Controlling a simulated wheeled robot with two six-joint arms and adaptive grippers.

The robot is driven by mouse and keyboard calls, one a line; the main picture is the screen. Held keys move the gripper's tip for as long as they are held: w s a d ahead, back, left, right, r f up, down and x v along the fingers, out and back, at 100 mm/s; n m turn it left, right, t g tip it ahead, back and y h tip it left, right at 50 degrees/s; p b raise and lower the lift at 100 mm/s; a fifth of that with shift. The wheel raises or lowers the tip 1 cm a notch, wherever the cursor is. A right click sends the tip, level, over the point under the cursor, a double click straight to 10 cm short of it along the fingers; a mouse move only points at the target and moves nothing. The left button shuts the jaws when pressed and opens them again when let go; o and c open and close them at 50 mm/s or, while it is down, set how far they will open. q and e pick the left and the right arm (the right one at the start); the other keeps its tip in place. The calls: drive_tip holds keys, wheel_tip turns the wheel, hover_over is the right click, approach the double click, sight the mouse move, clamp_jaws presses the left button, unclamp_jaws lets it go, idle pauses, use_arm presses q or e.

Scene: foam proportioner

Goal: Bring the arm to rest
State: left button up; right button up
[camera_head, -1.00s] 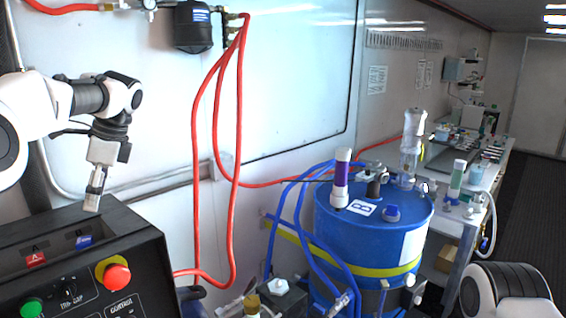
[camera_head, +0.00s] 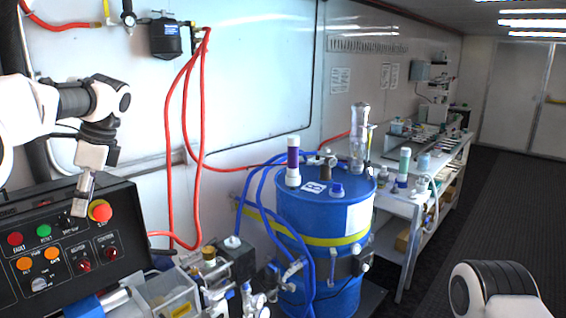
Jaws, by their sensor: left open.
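My left arm comes in from the left edge, in front of the white wall. My left gripper (camera_head: 83,199) points down in front of the upper part of the black control box (camera_head: 62,243), with its fingers close to the red emergency button (camera_head: 100,210). The gripper looks empty, and I cannot tell whether it touches the box. At the lower right a white and black rounded link of my right arm shows. My right gripper is outside the view.
A blue drum (camera_head: 322,222) with a yellow band stands in the middle, with blue hoses (camera_head: 262,190) beside it. Red hoses (camera_head: 167,140) hang on the wall. A bench (camera_head: 407,196) with bottles stands behind. Dark floor (camera_head: 470,220) at right is clear.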

use_arm(q)
wheel_tip(320, 180, down, 12)
drive_tip(key=w+g+b, duration=0.2)
drive_tip(key=s+d+f+m+g+b, duration=0.15)
drive_tip(key=s+f, duration=0.25)
drive_tip(key=f, duration=0.5)
drive_tip(key=s+d+f+g+b, duration=0.1)
drive_tip(key=s+d+f, duration=0.25)
drive_tip(key=f, duration=0.65)
drive_tip(key=s+d+f+m+g+b, duration=0.1)
drive_tip(key=s+d+f, duration=0.1)
drive_tip(key=s+f, duration=0.5)
drive_tip(key=s+d+f+n+t+h+b, duration=0.1)
drive_tip(key=s+d+f+n+t+h, duration=0.1)
drive_tip(key=s+d+f+n, duration=0.7)
drive_tip(key=s+d+f+n+t+h+b, duration=0.2)
drive_tip(key=s+d+f+n+t, duration=0.1)
drive_tip(key=s+f, duration=1.1)
drive_tip(key=w+n+t, duration=0.1)
drive_tip(key=w+n, duration=0.1)
drive_tip(key=w+a+n+t, duration=0.1)
drive_tip(key=shift+w+r+t, duration=0.35)
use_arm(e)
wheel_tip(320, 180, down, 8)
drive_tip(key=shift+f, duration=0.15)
